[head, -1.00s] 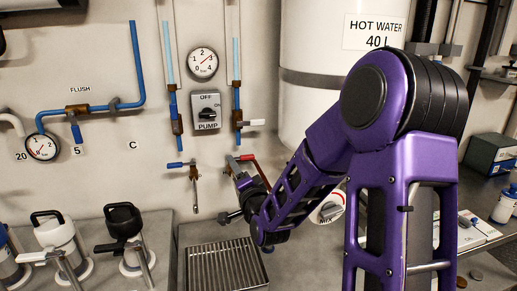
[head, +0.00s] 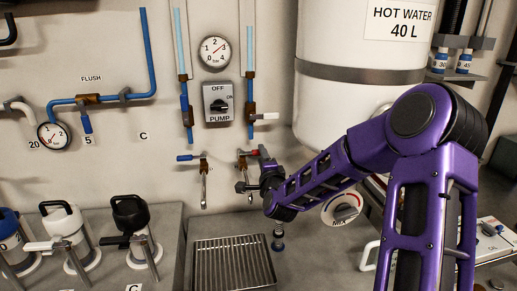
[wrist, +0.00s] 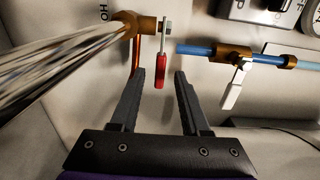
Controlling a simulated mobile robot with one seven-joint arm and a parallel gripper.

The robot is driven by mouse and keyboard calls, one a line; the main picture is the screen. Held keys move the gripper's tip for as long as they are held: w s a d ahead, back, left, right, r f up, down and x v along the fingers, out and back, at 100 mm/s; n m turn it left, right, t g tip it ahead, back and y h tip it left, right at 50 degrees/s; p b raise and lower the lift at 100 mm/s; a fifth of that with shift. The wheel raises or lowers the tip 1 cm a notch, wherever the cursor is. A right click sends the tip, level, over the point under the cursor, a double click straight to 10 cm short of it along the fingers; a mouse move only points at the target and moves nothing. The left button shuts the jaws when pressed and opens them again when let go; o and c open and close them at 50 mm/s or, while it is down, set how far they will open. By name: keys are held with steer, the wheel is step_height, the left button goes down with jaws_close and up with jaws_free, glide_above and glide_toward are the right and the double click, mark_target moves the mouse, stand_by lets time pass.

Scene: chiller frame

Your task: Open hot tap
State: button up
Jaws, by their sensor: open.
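The hot tap has a brass body (head: 243,155) and a red lever (head: 255,152). It is on the wall, to the right of a similar tap with a blue lever (head: 190,157). My gripper (head: 246,175) is at the hot tap and partly hides it in the head view. In the wrist view, the red lever (wrist: 160,76) shows between the two open fingertips of my gripper (wrist: 160,74), with gaps on both sides. I cannot tell how deep the lever is between the fingers.
A slatted drip tray (head: 233,262) is below the taps. The pump switch (head: 219,103) and white hot water tank (head: 362,85) are above.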

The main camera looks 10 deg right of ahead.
steer(key=w, duration=0.6)
steer(key=shift+w, duration=0.25)
jaws_close()
stand_by(1.2)
